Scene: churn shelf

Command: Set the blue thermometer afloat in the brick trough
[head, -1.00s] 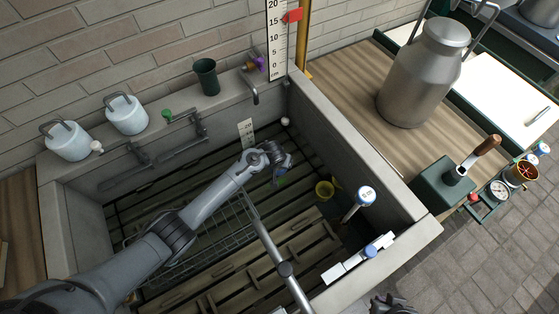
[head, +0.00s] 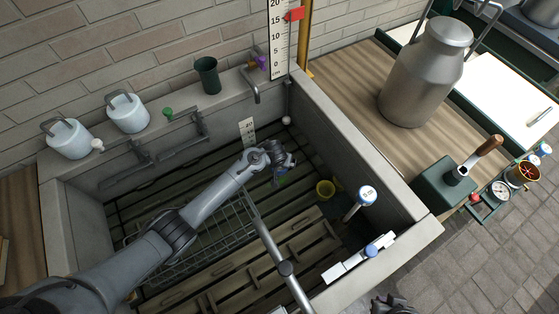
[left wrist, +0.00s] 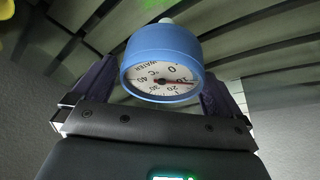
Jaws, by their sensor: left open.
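The blue thermometer (left wrist: 163,60) shows close up in the left wrist view, with a round white dial marked WATER and °C and a dark red needle. It sits between the open fingers of my left gripper (left wrist: 155,85); I cannot tell whether they touch it. In the head view my left gripper (head: 283,163) is low inside the trough (head: 340,155), over the slatted floor, and mostly hides the thermometer. My right gripper (head: 392,304) shows only partly at the bottom edge, outside the trough; its jaw state is unclear.
A wire rack (head: 205,240) lies in the trough beneath my left arm. A tap (head: 254,90) and a dark green cup (head: 207,75) are at the back.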

